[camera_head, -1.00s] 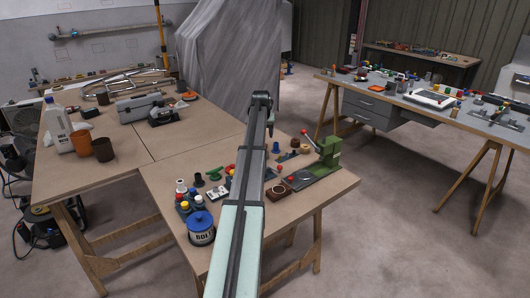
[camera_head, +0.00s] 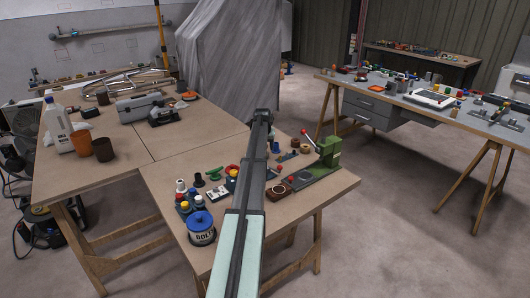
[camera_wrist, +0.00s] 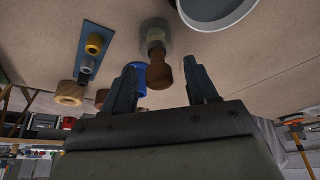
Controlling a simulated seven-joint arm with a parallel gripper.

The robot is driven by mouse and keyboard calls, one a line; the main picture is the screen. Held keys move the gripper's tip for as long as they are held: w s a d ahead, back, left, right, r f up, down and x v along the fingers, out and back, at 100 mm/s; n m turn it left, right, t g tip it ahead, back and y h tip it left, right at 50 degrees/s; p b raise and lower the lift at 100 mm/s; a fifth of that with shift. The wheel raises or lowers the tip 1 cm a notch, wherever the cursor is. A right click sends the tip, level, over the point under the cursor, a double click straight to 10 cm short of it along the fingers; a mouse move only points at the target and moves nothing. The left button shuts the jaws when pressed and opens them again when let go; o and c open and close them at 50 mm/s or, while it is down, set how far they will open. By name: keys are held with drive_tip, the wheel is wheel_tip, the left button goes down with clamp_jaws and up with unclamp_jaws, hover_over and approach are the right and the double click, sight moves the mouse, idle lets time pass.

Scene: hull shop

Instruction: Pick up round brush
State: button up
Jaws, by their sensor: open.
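The round brush (camera_wrist: 159,70) shows in the wrist view, with a dark brown wooden handle and a pale, rounded end beyond it. The handle lies in the picture between the two fingers of my gripper (camera_wrist: 161,66). The fingers are apart, with a visible gap on both sides of the handle, and hold nothing. I cannot tell how far the brush is beyond the fingertips. In the head view my own arm hides my gripper, and I cannot make out the brush there.
In the wrist view a blue object (camera_wrist: 139,67) is close behind the handle, a blue plate with rings (camera_wrist: 88,50) is left, and a grey dish (camera_wrist: 215,12) is at the top. In the head view a green press (camera_head: 328,152) and a blue-lidded can (camera_head: 201,228) stand on the bench.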

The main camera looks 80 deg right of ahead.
drive_tip(key=shift+c, duration=0.3)
clamp_jaws()
drive_tip(key=shift+r, duration=0.15)
